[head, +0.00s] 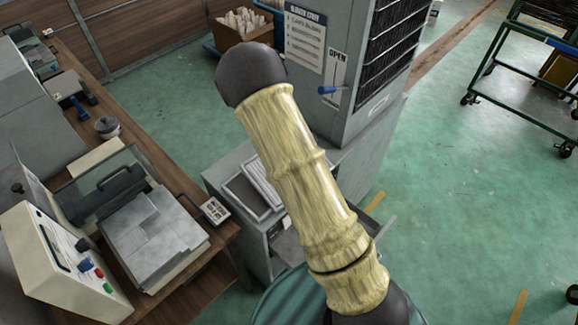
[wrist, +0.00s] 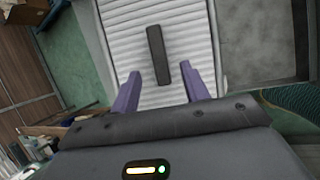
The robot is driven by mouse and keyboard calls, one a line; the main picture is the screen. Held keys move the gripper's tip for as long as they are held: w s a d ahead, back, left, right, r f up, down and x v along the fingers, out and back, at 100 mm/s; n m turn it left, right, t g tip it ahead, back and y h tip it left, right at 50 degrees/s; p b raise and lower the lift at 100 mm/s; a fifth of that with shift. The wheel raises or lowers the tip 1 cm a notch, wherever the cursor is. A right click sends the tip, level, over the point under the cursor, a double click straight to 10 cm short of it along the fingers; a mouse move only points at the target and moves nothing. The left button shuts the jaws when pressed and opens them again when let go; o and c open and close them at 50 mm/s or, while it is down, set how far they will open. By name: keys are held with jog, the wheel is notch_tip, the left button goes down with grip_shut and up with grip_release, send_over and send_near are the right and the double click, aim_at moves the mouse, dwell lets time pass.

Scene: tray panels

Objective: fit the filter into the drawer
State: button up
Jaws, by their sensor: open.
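In the wrist view, a white ribbed panel (wrist: 195,30), which looks like the filter, carries a dark bar handle (wrist: 157,55). My gripper (wrist: 161,72) is open, with one purple finger on each side of the handle's lower end as seen there. I cannot tell how far the fingers are above the panel. In the head view, a white ribbed strip (head: 262,178) shows on the low grey cabinet, partly behind my arm. My gripper is hidden in the head view. I cannot clearly make out the drawer.
A wooden bench (head: 130,130) with a boxy machine (head: 150,230) is on the left. A green cart (head: 530,90) stands at the right.

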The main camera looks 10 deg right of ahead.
jog(key=shift+w+d+f+p, duration=0.15)
jog(key=shift+w+f+p, duration=0.1)
jog(key=shift+f+p, duration=0.2)
jog(key=shift+p+x, duration=0.85)
jog(key=shift+x, duration=1.2)
jog(key=shift+w, duration=0.1)
grip_shut()
jog(key=shift+r, duration=0.15)
notch_tip(320, 180, up, 10)
jog(key=b, duration=0.3)
